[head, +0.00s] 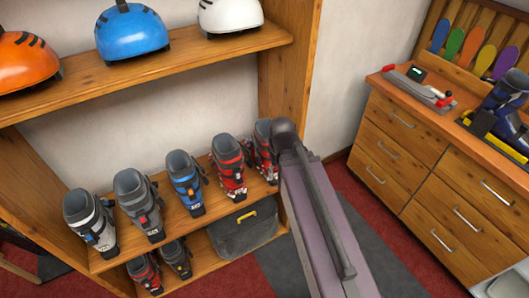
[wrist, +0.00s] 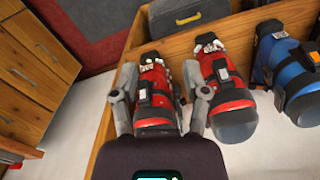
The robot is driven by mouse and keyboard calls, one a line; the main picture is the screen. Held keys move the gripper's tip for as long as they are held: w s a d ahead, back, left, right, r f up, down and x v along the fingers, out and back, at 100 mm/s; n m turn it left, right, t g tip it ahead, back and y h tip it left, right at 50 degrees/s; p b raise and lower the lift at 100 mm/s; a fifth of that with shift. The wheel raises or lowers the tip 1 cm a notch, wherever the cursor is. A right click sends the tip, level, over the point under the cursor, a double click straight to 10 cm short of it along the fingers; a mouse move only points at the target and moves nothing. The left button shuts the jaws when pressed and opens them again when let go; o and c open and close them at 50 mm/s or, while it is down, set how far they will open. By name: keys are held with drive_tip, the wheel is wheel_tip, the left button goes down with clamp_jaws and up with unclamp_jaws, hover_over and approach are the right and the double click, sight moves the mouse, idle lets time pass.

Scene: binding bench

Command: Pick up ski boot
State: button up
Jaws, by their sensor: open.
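Several ski boots stand in a row on the wooden shelf. The end red boot (head: 263,147) is partly hidden by my arm in the head view. In the wrist view this red and black boot (wrist: 153,95) lies between the two fingers of my gripper (wrist: 158,82), which is open with a finger on each side. I cannot tell whether the fingers touch it. A second red boot (wrist: 228,95) stands close beside the right finger; it also shows in the head view (head: 228,165). A blue boot (head: 186,182) comes after it, then grey (head: 138,205) and white-grey (head: 90,222) boots.
Orange (head: 25,62), blue (head: 132,33) and white (head: 230,15) helmets sit on the upper shelf (head: 175,60). More boots (head: 145,273) and a grey bag (head: 243,232) are below. A drawer bench (head: 400,130) bears another blue boot (head: 508,95). The shelf's side panel stands close by.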

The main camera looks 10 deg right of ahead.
sight(256, 127)
drive_tip(key=w+a+r+n+p, duration=0.1)
drive_tip(key=w+r+p, duration=0.2)
drive_tip(key=w, duration=1)
drive_tip(key=w+a+r+n+p, duration=0.1)
drive_tip(key=w+r+n+p, duration=0.1)
drive_tip(key=w, duration=1.2)
drive_tip(key=shift+a+r+n+p, duration=0.25)
drive_tip(key=shift+r+n+p, duration=0.05)
drive_tip(key=shift+r+p, duration=0.4)
drive_tip(key=shift+w+f, duration=0.1)
drive_tip(key=shift+f, duration=0.1)
wheel_tip(256, 127, down, 8)
drive_tip(key=b, duration=0.8)
drive_tip(key=shift+f+b, duration=0.15)
drive_tip(key=shift+b, duration=0.2)
drive_tip(key=shift+a+f+b, duration=0.15)
drive_tip(key=shift+f+b, duration=2.45)
drive_tip(key=shift+c, duration=0.2)
clamp_jaws()
